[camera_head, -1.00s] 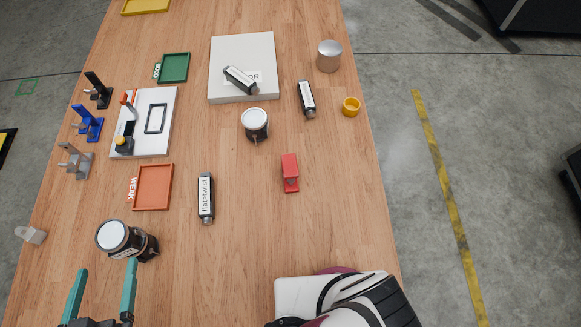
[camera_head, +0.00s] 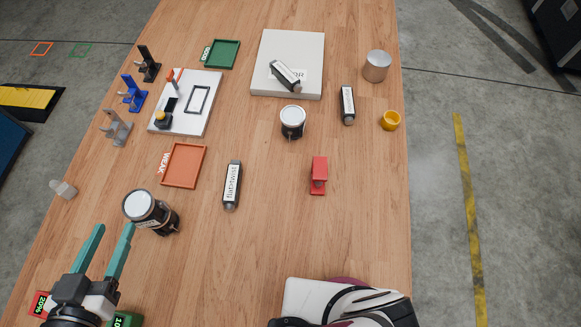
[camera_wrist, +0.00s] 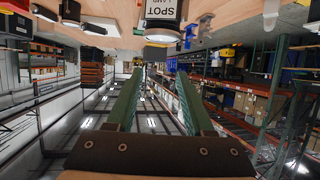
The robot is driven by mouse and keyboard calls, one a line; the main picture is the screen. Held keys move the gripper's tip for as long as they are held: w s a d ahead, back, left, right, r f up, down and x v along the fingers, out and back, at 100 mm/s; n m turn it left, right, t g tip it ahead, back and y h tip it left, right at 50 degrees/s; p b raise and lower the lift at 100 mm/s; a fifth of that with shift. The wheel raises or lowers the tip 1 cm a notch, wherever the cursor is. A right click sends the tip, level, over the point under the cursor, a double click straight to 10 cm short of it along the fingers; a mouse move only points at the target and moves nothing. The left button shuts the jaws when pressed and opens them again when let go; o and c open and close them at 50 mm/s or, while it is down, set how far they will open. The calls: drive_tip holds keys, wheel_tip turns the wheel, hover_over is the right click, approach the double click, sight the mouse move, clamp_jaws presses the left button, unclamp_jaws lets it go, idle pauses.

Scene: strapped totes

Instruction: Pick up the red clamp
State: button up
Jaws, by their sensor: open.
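The red clamp (camera_head: 319,176) is a small red piece lying on the wooden table, right of centre in the head view. Nothing covers it, and it stands clear of other things. My gripper (camera_head: 115,229) has teal fingers and is at the lower left, well left of and nearer than the clamp. The fingers are spread apart with nothing between them. They also show in the wrist view (camera_wrist: 160,76), empty, with shelving beyond. I cannot make out the red clamp in the wrist view.
Grey, blue and black clamps (camera_head: 132,94) line the left edge. The table around the red clamp is bare.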

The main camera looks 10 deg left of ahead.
drive_tip(key=w+d+h, duration=0.4)
drive_tip(key=w, duration=0.3)
drive_tip(key=n+g+h, duration=0.4)
drive_tip(key=h, duration=1)
hover_over(314, 172)
drive_tip(key=v, duration=0.5)
wheel_tip(314, 172, down, 2)
wheel_tip(314, 172, down, 12)
drive_tip(key=shift+w+d+f, duration=0.1)
drive_tip(key=shift+w+f, duration=0.05)
drive_tip(key=x, duration=0.4)
drive_tip(key=shift+w+d, duration=0.2)
drive_tip(key=shift+d, duration=0.15)
clamp_jaws()
